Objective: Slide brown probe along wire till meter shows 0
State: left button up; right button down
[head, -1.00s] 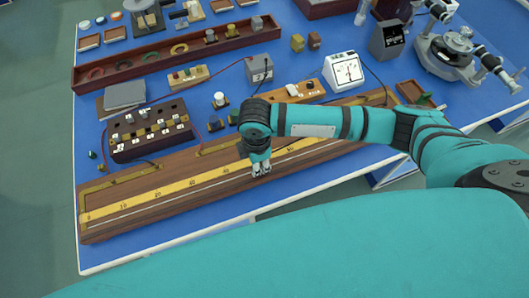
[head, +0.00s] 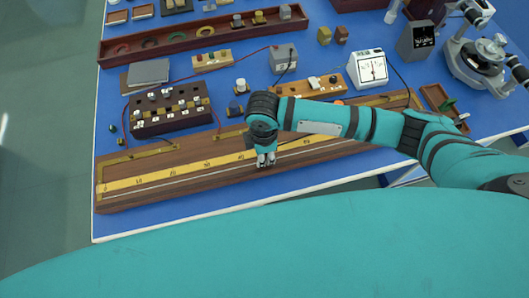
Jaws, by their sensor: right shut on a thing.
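A long wooden wire board (head: 120,202) lies along the table's front edge, with a yellow numbered scale (head: 190,170) and a thin pale wire beside it. My right gripper (head: 266,160) is shut, low over the board by the wire, a little past the 40 mark. The brown probe is hidden by the gripper's fingers, so I cannot tell whether its tip touches the wire. The white meter (head: 367,70) stands at the back right of the board. Its needle looks close to upright, but its reading is too small to tell. My left gripper is not in view.
A dark resistance box (head: 168,112), a key board (head: 307,88) and a grey cell (head: 283,60) stand behind the board. Red and dark leads run between them. A microscope-like instrument (head: 477,62) stands at the right. My right forearm crosses the board's right part.

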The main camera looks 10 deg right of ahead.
jog(key=shift+s+d+f+p, duration=0.1)
jog(key=shift+s+f+p, duration=0.1)
jog(key=shift+f+p, duration=0.1)
dwell(4.5)
jog(key=c, duration=1.6)
grip_release()
jog(key=shift+c, duration=0.2)
jog(key=o, duration=0.5)
jog(key=shift+w+r, duration=0.1)
jog(key=shift+w, duration=0.1)
notch_tip(320, 180, up, 12)
jog(key=shift+r, duration=0.1)
